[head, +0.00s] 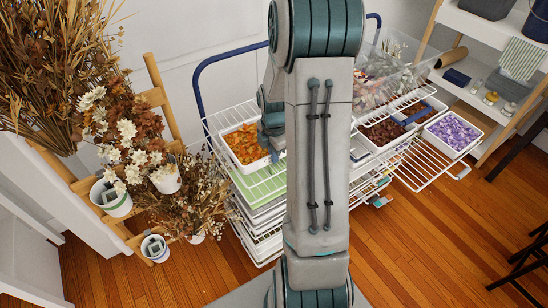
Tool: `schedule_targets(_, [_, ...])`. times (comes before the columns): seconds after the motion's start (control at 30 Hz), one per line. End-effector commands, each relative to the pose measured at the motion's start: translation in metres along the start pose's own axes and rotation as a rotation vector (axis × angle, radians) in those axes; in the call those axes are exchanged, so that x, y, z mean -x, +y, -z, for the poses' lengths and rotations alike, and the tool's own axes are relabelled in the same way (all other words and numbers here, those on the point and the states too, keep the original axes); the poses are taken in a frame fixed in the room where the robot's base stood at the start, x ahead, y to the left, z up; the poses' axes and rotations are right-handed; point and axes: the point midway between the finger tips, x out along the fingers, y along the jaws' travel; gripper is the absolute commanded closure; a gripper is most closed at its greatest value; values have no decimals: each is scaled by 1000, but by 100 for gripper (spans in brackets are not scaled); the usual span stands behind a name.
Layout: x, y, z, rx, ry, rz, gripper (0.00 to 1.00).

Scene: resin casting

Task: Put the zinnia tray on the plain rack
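A white tray of orange petals (246,144), which may be the zinnia tray, is at the upper left of a white wire rack cart. My gripper (272,137) is at the orange tray's right side, mostly hidden behind my arm; I cannot tell whether its fingers are open or shut on the tray rim. A tray of dark brown petals (385,132) and a tray of purple petals (452,132) sit to the right on a white wire rack (425,168). A pale green surface (262,187) shows below the orange tray. Which rack is the plain one is unclear.
Dried flowers (125,125) on a wooden stand (160,95) and white pots (155,247) are at left. A clear bin of dried material (385,75) stands behind the trays. Shelves (480,100) are at upper right. The wooden floor (410,240) is open at lower right.

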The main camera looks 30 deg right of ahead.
Motion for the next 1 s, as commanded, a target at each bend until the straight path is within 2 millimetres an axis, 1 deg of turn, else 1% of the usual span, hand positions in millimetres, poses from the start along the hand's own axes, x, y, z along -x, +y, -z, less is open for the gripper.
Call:
schedule_targets(0.03, [-8,-1,0,0,2,5,100])
schedule_targets(0.1, [-16,-1,0,0,1,3,100])
schedule_targets(0.2, [-22,0,0,0,0,0,100])
schedule_targets(0.47, [-24,0,-1,0,0,-1,100])
schedule_targets(0.57, [-28,0,-1,0,0,-1,100])
schedule_targets(0.6, [-28,0,-1,-1,0,0,95])
schedule_targets(0.67, [-27,0,-1,0,0,0,78])
schedule_targets(0.7, [-27,0,-1,0,0,0,76])
schedule_targets(1.0, [-24,0,-1,0,0,0,76])
